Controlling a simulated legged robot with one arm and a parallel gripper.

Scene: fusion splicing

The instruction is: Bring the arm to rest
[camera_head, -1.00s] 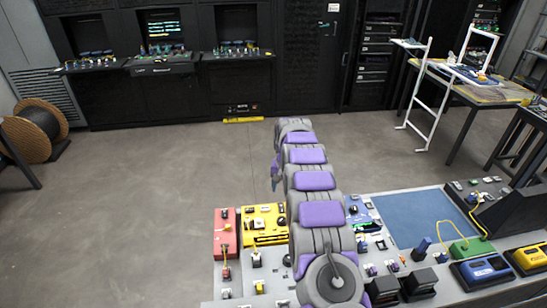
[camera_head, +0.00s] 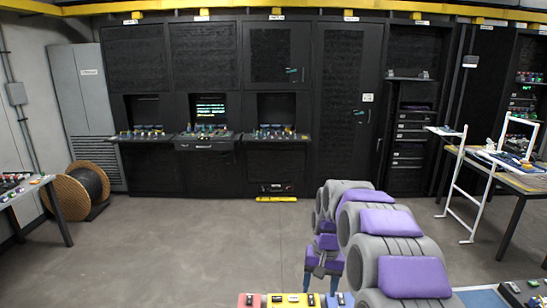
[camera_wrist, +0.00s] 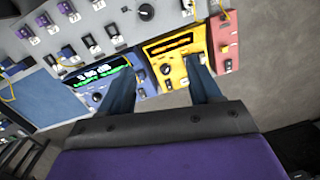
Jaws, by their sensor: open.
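My arm, grey with purple pads, rises from the lower right in the head view and curves over. My gripper (camera_head: 322,280) hangs on its left side, pointing down. In the wrist view my gripper (camera_wrist: 160,88) has its two dark blue fingers spread wide apart with nothing between them. Beyond the fingers lie a yellow module (camera_wrist: 174,48), a red module (camera_wrist: 226,35) and a blue module with a lit green display (camera_wrist: 100,76). The fingers overlap these modules in the picture, but I see no contact.
The workbench shows only its far edge in the head view, with the red (camera_head: 250,300) and yellow (camera_head: 290,301) modules. Black cabinets (camera_head: 205,65) line the back wall. A cable spool (camera_head: 76,190) stands at left, a side table (camera_head: 515,180) at right. The floor between is clear.

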